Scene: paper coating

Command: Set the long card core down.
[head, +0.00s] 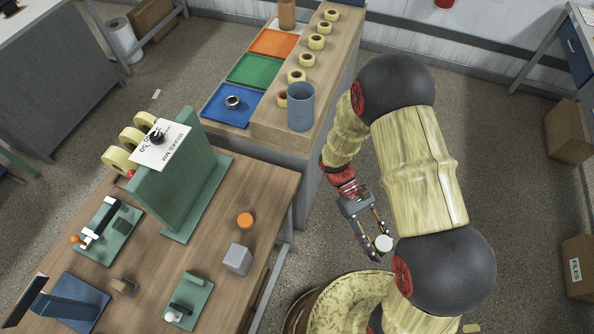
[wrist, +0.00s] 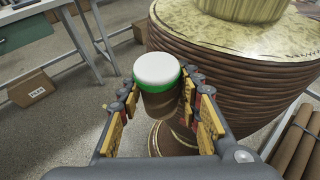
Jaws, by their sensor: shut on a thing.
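The long card core (wrist: 158,100) is a brown cylinder with a white top and a green band below it. My gripper (wrist: 160,84) is shut on it, with a finger on each side. In the head view my gripper (head: 378,238) hangs over open floor to the right of the wooden bench, and only the core's pale round end (head: 383,243) shows clearly. The core looks roughly upright. Its lower end is hidden in both views.
The wooden bench (head: 265,190) carries a green stand (head: 180,185), a grey block (head: 237,259) and an orange disc (head: 246,220). The back counter holds blue (head: 222,110), green (head: 255,70) and orange trays, tape rolls and a blue-grey cup (head: 301,106). Cardboard boxes (head: 570,131) stand right.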

